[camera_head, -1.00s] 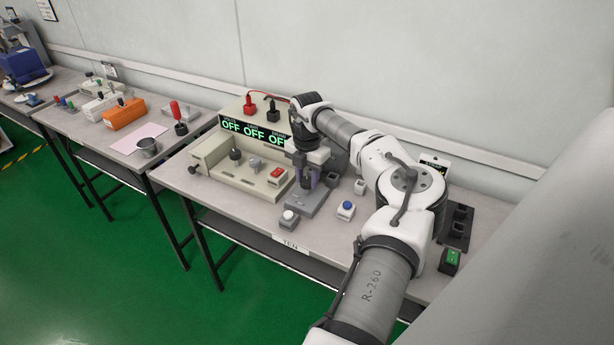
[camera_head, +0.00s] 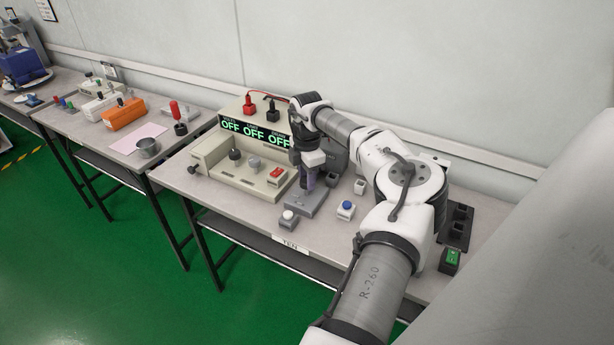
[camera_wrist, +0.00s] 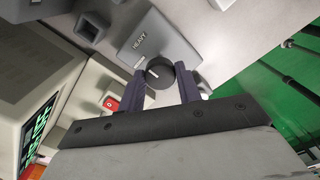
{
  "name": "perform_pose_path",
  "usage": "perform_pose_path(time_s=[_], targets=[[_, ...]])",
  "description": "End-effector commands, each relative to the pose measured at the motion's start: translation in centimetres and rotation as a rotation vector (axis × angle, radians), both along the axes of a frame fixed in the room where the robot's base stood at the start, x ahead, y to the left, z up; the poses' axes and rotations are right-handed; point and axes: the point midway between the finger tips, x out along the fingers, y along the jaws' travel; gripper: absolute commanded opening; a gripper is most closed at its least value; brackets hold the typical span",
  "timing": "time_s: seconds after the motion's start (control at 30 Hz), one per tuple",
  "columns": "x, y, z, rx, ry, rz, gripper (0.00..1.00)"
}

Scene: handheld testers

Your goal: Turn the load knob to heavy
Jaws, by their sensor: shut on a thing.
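The load knob (camera_wrist: 158,74) is round and black with a white pointer line. It sits on a grey box (camera_wrist: 178,40) whose face carries the printed word HEAVY (camera_wrist: 140,44). In the wrist view my gripper (camera_wrist: 161,82) has one finger on each side of the knob and is shut on it. I cannot tell exactly which mark the pointer line meets. In the head view my gripper (camera_head: 309,180) points down over the grey box (camera_head: 305,205) and hides the knob.
A beige tester (camera_head: 222,172) with displays reading OFF (camera_head: 254,133) stands left of the box. A red rocker switch (camera_head: 276,172) is close by. A white button (camera_head: 288,215) and a blue button (camera_head: 346,206) stand in front and to the right.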

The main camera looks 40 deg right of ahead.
Motion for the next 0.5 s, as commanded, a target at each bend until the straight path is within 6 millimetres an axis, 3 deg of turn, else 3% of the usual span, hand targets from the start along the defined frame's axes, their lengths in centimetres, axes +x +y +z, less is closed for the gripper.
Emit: perform_pose_path(time_s=[0.3, 0.33, 0.5], targets=[[0.03, -0.01, 0.06, 0.0, -0.001, -0.003, 0.11], [0.03, -0.01, 0.06, 0.0, -0.001, -0.003, 0.36], [0.03, -0.01, 0.04, 0.0, -0.001, -0.002, 0.56]])
